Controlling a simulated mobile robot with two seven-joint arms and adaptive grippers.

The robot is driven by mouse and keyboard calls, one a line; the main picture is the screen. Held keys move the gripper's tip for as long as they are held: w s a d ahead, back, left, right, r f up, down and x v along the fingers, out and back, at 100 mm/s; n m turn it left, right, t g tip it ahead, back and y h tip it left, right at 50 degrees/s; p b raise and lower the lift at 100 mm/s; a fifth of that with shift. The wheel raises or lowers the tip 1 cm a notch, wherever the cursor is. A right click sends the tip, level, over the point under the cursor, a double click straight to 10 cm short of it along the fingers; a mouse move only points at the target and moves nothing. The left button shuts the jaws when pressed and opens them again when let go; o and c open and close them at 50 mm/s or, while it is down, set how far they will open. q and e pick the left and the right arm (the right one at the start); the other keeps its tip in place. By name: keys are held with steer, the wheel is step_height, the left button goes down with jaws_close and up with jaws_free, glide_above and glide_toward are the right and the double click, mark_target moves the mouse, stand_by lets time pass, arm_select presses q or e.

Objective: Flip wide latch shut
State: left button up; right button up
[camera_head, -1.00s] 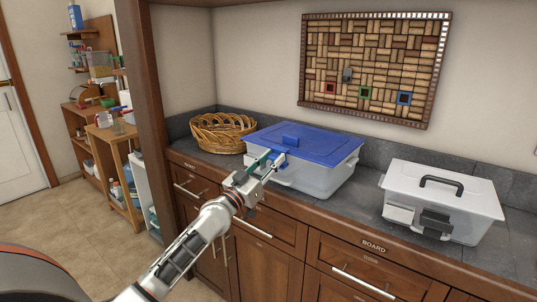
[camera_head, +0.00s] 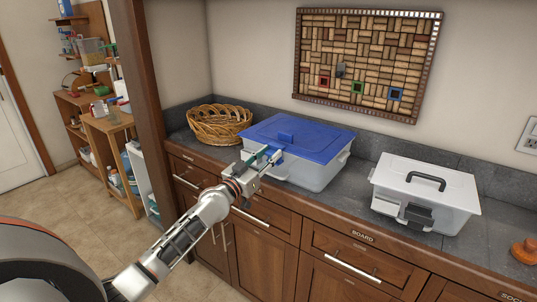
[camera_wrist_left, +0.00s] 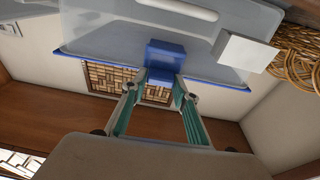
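A clear box with a blue lid (camera_head: 300,137) stands on the counter, its lid lying over the top. A blue latch (camera_wrist_left: 166,58) hangs at the middle of the box's front edge in the left wrist view. A white tab (camera_wrist_left: 245,51) also shows on that side. My left gripper (camera_head: 262,160) is at the front of this box. In the left wrist view its teal-lined fingers (camera_wrist_left: 158,88) are spread, with their tips close to the blue latch's two sides; contact cannot be told. My right gripper is out of view.
A white box (camera_head: 425,190) with a black handle and a dark front latch (camera_head: 416,214) stands to the right. A wicker basket (camera_head: 218,124) is on the left. An orange object (camera_head: 523,250) sits at the far right. Counter between the boxes is clear.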

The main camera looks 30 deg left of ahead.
arm_select(q)
steer(key=shift+o, duration=1.3)
steer(key=s+a+f, duration=0.1)
steer(key=s+f, duration=0.1)
steer(key=s, duration=0.9)
steer(key=shift+s+a, duration=0.15)
steer(key=shift+s, duration=0.2)
steer(key=s+d+f+m+g, duration=0.1)
steer(key=s+d+f+g, duration=0.2)
steer(key=s+d+f, duration=0.4)
steer(key=s+d+f+m+g, duration=0.1)
steer(key=s+d+f+g, duration=0.2)
steer(key=s+d+f, duration=0.5)
steer(key=s+d+f+m+g, duration=0.1)
steer(key=s+d+f+g, duration=0.2)
steer(key=f, duration=1.5)
steer(key=s+d, duration=0.4)
steer(key=s, duration=0.4)
steer(key=shift+s+d+h, duration=0.15)
steer(key=shift+d+h, duration=0.25)
